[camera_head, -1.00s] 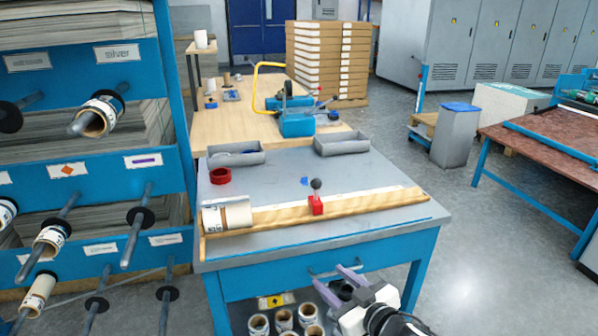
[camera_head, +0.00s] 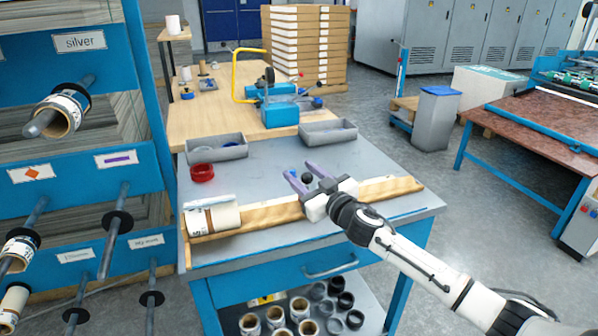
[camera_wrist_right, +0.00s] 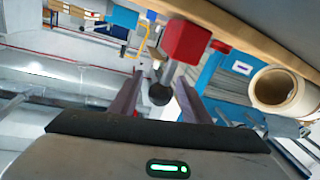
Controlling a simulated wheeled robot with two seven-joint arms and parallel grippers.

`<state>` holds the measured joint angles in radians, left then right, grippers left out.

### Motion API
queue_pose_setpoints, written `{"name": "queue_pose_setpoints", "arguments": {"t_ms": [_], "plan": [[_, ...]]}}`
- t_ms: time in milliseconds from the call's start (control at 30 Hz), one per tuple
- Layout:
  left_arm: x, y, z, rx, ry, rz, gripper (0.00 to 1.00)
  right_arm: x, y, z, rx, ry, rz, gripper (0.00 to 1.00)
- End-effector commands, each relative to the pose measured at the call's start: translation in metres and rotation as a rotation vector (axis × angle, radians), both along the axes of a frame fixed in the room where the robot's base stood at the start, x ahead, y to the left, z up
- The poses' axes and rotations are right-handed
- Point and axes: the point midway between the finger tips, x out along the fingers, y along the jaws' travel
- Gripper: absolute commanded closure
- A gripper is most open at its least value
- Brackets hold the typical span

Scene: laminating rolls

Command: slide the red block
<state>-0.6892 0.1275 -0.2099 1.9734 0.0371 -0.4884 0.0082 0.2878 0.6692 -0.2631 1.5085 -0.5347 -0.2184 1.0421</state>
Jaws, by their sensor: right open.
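The red block (camera_wrist_right: 187,42) shows in the wrist view on the edge of a wooden rail. A metal stem with a black ball knob (camera_wrist_right: 160,95) sticks out from it. In the head view the knob (camera_head: 306,178) shows between the fingers, and the block is hidden by my right gripper (camera_head: 301,174). My right gripper's purple fingers are open, one on each side of the knob and stem, with gaps still visible in the wrist view (camera_wrist_right: 158,78). The wooden rail (camera_head: 270,214) runs along the table's front, with a paper roll (camera_head: 225,216) at its left end. My left gripper is out of view.
The grey table (camera_head: 245,178) also holds a red ring (camera_head: 202,173) and two grey trays (camera_head: 217,149) (camera_head: 328,132) at its back. A rack (camera_head: 150,190) with rolls on rods stands at the left. The tabletop behind the rail is mostly clear.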

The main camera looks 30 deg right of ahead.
Motion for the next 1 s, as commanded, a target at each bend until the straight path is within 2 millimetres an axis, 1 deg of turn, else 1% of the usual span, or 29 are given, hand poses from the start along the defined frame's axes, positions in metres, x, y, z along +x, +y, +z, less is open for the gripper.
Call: {"name": "queue_pose_setpoints", "arguments": {"t_ms": [33,100,200,467,500,567,600,733,900,967,1000], "plan": [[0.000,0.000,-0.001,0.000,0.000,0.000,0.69,0.006,0.000,0.000,0.000,-0.001,0.000,0.57],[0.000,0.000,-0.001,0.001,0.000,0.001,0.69,0.011,0.000,0.000,0.000,-0.001,0.001,0.57],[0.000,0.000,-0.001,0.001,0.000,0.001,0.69,0.014,0.000,0.000,-0.001,0.000,0.001,0.57],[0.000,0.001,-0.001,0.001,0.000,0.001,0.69,0.015,0.000,0.000,-0.001,0.001,0.001,0.57],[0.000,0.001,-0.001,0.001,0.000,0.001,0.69,0.015,0.000,0.000,-0.001,0.001,0.001,0.61],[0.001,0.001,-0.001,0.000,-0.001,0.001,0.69,0.015,0.000,0.000,0.000,0.001,0.001,0.71],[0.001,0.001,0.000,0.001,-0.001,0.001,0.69,0.015,0.000,0.000,0.000,0.001,0.001,0.77],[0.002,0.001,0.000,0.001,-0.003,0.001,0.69,0.015,0.000,0.000,0.000,0.001,0.001,0.99],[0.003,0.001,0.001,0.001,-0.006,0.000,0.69,0.015,0.001,0.000,0.000,0.001,0.001,1.00],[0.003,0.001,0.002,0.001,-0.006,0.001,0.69,0.016,0.007,0.000,0.004,0.000,0.002,1.00],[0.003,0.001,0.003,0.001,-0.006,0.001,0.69,0.018,0.013,0.000,0.005,-0.001,0.003,1.00]]}}
